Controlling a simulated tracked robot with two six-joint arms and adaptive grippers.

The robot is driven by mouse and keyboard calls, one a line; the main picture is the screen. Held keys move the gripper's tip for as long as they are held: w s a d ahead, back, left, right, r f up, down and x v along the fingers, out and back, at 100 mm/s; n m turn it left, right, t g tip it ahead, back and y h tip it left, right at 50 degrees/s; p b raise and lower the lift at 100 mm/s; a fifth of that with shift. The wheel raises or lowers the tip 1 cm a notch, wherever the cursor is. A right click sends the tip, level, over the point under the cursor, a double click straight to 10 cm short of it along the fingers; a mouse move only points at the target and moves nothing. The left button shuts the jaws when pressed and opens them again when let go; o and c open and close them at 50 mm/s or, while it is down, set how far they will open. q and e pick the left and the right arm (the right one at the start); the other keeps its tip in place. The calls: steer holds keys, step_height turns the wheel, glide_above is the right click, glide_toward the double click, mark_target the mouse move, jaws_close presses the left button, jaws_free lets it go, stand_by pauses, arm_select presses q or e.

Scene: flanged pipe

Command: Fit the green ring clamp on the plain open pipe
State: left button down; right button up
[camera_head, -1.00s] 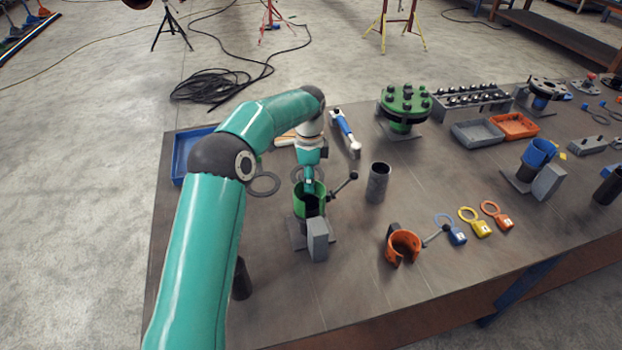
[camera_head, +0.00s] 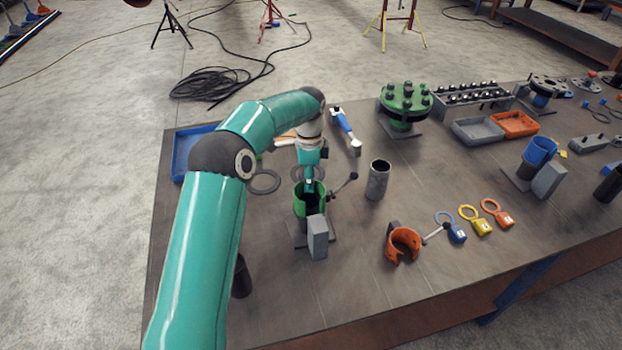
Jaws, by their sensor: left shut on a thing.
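The green ring clamp (camera_head: 301,203), with a dark handle sticking out to the right, is upright at the dark stub (camera_head: 312,203) of a small stand. My left gripper (camera_head: 309,187) reaches down from above to the clamp's rim and is shut on it. The fingertips are small and partly hidden by the rim. A plain grey open pipe (camera_head: 377,183) stands upright to the right of the clamp, apart from it, with nothing around it. My right gripper is not in view.
The stand's grey block (camera_head: 317,238) is in front of the clamp. An orange clamp (camera_head: 403,243) lies front right, beside blue, yellow and orange tags (camera_head: 482,226). A green bolted flange (camera_head: 403,102) and a blue-handled tool (camera_head: 345,128) are behind. The table around the grey pipe is clear.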

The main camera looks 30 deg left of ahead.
arm_select(q)
steer(key=c, duration=0.7)
jaws_free()
step_height(320, 180, up, 12)
